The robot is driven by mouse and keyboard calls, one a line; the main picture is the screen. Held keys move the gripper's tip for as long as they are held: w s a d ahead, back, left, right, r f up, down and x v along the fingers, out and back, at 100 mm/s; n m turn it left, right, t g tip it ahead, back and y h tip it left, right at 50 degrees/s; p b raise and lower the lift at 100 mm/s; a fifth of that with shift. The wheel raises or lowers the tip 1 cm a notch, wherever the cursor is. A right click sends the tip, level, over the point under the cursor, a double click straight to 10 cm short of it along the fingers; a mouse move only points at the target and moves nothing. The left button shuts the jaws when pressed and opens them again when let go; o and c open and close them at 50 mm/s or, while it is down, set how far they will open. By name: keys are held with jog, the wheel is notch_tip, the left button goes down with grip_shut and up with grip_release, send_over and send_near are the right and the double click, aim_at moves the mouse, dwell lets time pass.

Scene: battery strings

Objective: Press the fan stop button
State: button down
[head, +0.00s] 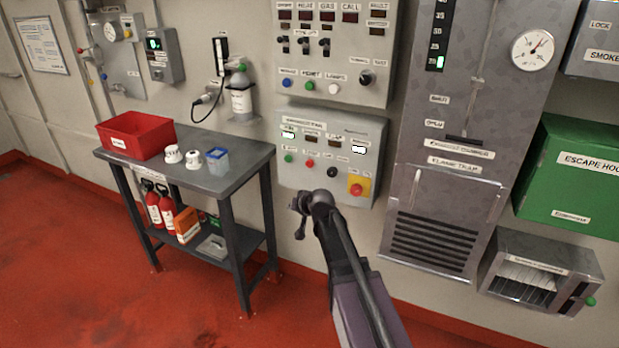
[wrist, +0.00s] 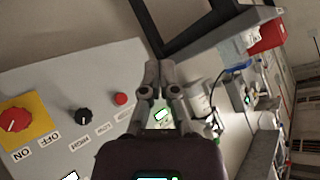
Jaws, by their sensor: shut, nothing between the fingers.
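A grey control box (head: 333,127) hangs on the wall in the head view. It carries a green button (head: 288,158), a red button (head: 310,162), a black knob (head: 332,172) and a red rotary switch on a yellow plate (head: 356,187). The label by the red button is too small to read. My gripper (head: 300,207) is below the box, apart from the buttons. In the wrist view my gripper (wrist: 158,68) has its fingers together and empty. The red button (wrist: 121,98) shows left of the fingers; the green button is not visible there.
A dark table (head: 225,183) stands left of the box, with a red bin (head: 136,136), white cups and a blue container on top. A switch panel (head: 333,45) hangs above the box. A tall grey cabinet (head: 445,205) stands to its right.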

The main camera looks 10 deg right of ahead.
aim_at(308, 166)
jog(key=w+d+r+m+t+h+b, duration=0.1)
jog(key=w+d+m+t+b, duration=0.2)
jog(key=w, duration=1)
jog(key=m+t+b, duration=0.1)
jog(key=t+b, duration=0.2)
jog(key=shift+w+t+h, duration=0.25)
jog(key=shift+t+h, duration=0.05)
jog(key=shift+h, duration=0.1)
jog(key=shift+d, duration=0.1)
jog(key=shift+w+d, duration=0.85)
jog(key=shift+w, duration=0.35)
jog(key=shift+w+d, duration=0.85)
jog(key=shift+w, duration=0.3)
jog(key=shift+w+d, duration=0.85)
jog(key=shift+w, duration=0.35)
jog(key=shift+w+d, duration=0.65)
jog(key=shift+w, duration=0.3)
jog(key=shift+s+a, duration=0.1)
jog(key=shift+s, duration=0.1)
jog(key=shift+s+a, duration=0.55)
jog(key=shift+s, duration=0.2)
